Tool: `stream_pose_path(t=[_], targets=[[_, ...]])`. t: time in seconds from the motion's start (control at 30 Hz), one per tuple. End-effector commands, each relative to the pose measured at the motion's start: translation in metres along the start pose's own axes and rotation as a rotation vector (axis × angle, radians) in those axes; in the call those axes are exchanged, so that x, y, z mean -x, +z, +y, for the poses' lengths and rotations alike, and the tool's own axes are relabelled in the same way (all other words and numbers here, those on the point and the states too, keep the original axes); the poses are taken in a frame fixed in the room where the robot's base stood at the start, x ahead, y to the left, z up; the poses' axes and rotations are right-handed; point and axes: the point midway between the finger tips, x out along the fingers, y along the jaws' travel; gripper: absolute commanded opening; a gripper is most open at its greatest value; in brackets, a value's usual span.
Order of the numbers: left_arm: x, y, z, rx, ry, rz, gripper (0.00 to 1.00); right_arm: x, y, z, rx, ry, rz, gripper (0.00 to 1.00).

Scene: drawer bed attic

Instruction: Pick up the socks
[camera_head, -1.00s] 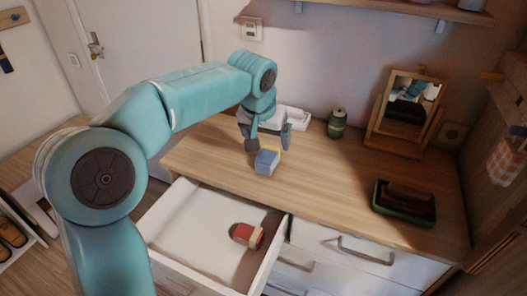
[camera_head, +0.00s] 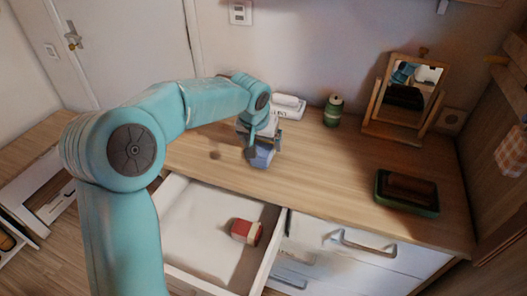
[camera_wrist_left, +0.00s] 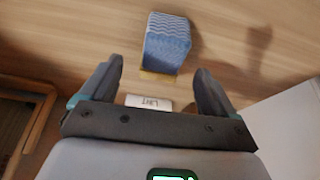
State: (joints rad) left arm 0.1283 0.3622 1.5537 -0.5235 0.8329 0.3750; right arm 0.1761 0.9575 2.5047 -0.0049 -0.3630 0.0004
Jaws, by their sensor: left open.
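A blue folded bundle with white wavy lines, which looks like socks (camera_head: 262,157), rests on the wooden dresser top. In the left wrist view the blue bundle (camera_wrist_left: 167,42) lies just beyond the fingertips, with a tan strip on its near side. My left gripper (camera_head: 263,146) is over the bundle and partly hides it. In the left wrist view the fingers of my left gripper (camera_wrist_left: 158,78) are spread apart with nothing between them. A red and white bundle (camera_head: 246,231), perhaps also socks, lies in the open drawer. My right gripper is not in view.
The open drawer (camera_head: 192,222) juts out below the dresser top (camera_head: 320,175). A white item (camera_head: 288,107) and a green can (camera_head: 333,110) stand behind the gripper. A mirror (camera_head: 409,92) and a dark green tray (camera_head: 405,207) are to the right. The dresser's middle is clear.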

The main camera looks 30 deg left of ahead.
Motion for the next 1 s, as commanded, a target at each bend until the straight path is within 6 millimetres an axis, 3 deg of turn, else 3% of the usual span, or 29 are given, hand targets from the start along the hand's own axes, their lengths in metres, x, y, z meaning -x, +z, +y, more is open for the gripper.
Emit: stream_pose_path(t=[0.33, 0.63, 0.67, 0.8, 0.83, 1.0], targets=[[-0.048, -0.002, -0.003, 0.002, 0.000, -0.002, 0.89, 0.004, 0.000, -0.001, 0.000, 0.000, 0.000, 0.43], [-0.054, -0.003, -0.004, 0.001, 0.000, 0.001, 0.89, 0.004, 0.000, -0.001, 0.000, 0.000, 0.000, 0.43], [-0.054, -0.003, -0.004, 0.001, 0.000, 0.001, 0.83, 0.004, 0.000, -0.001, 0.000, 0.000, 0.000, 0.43], [-0.054, -0.003, -0.004, 0.001, 0.000, 0.001, 0.37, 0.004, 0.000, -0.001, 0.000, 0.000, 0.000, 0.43], [-0.054, -0.003, -0.004, 0.001, 0.000, 0.001, 0.33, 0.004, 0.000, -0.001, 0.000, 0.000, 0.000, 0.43], [-0.054, -0.002, -0.003, 0.001, 0.000, 0.001, 0.33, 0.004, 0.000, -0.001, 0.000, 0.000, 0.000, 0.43]])
